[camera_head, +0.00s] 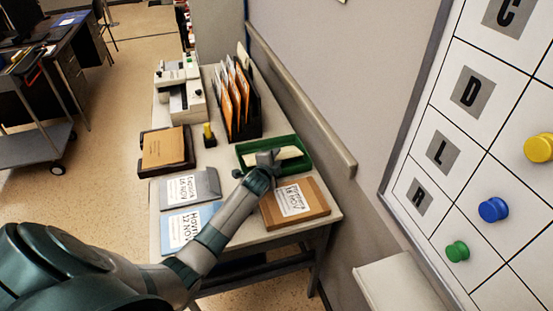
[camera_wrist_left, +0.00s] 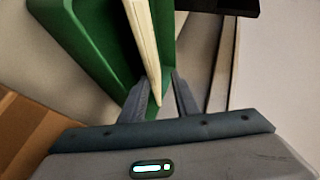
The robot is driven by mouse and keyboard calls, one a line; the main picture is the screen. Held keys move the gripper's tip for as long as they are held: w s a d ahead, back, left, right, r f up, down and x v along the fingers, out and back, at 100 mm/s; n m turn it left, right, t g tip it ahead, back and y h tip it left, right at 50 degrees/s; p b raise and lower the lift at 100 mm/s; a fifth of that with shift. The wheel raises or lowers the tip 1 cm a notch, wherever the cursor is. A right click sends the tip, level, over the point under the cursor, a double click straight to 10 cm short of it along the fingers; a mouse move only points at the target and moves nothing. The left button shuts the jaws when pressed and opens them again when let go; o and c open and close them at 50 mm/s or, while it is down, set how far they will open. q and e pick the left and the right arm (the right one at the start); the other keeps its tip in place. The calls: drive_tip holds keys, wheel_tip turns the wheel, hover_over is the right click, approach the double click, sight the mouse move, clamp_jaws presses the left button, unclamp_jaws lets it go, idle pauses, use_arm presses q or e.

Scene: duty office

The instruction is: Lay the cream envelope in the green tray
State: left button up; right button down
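The cream envelope (camera_head: 290,153) lies at the green tray (camera_head: 303,161), partly hidden by my left gripper in the head view. In the left wrist view the envelope (camera_wrist_left: 146,45) shows nearly edge-on, over the green tray (camera_wrist_left: 85,45). Whether the envelope rests on the tray floor cannot be told. My right gripper is not in view.
A brown labelled folder (camera_head: 315,195) lies just in front of the tray. Grey (camera_head: 207,182) and blue (camera_head: 206,213) labelled folders lie to the left. A black rack (camera_head: 250,115) with orange files stands behind. A wall rail (camera_head: 300,90) runs along the table's right side.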

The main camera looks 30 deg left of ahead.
use_arm(q)
drive_tip(key=shift+s, duration=0.1)
drive_tip(key=b+v, duration=0.2)
drive_tip(key=v, duration=1.5)
drive_tip(key=shift+s, duration=0.15)
idle(0.9)
